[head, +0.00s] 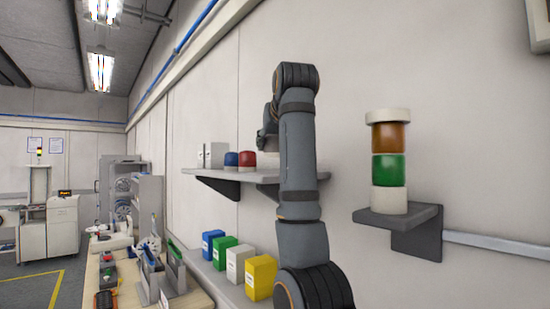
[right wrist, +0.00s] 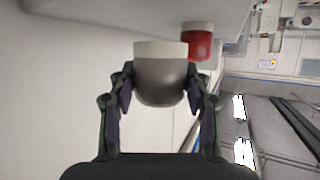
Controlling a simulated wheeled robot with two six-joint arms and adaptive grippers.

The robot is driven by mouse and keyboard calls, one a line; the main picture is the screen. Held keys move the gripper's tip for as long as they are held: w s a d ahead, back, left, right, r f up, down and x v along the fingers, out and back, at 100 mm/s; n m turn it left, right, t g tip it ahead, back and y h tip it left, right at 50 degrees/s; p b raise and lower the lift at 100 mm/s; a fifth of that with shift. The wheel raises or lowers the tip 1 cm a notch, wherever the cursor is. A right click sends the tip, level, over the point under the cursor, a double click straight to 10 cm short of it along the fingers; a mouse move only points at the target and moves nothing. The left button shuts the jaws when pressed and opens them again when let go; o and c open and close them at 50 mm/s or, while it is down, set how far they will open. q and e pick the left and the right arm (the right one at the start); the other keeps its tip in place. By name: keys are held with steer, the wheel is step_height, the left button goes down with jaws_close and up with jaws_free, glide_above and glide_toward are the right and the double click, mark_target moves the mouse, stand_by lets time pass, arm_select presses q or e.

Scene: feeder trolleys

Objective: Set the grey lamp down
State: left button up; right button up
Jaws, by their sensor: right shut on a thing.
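The grey lamp (right wrist: 161,80) is a grey dome with a white base, held between the fingers of my right gripper (right wrist: 161,100) in the right wrist view. That view is upside down, so the base faces the shelf. I cannot tell whether the base touches the shelf. In the head view my right arm mostly hides the gripper and lamp at the wall shelf (head: 262,177). A red lamp (head: 248,159) and a blue lamp (head: 231,159) stand on this shelf. The red lamp (right wrist: 197,42) is close beside the grey one in the wrist view. My left gripper is not in view.
White boxes (head: 213,155) stand at the shelf's left end. A stack of orange and green lamp sections (head: 389,165) stands on a bracket (head: 398,215) at right. Below, blue, green, white and yellow boxes (head: 261,278) line a ledge. A cluttered bench (head: 130,290) is at lower left.

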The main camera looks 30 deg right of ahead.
steer(key=f, duration=0.3)
steer(key=shift+w+d+f+p, duration=0.15)
steer(key=shift+d+f+p, duration=0.05)
steer(key=shift+p, duration=0.2)
steer(key=shift+f, duration=0.15)
steer(key=shift+a+f+b, duration=0.1)
steer(key=shift+f+b, duration=0.1)
steer(key=shift+b, duration=0.15)
steer(key=o, duration=1)
steer(key=shift+r, duration=0.1)
steer(key=shift+c, duration=0.2)
steer(key=shift+o, duration=1.1)
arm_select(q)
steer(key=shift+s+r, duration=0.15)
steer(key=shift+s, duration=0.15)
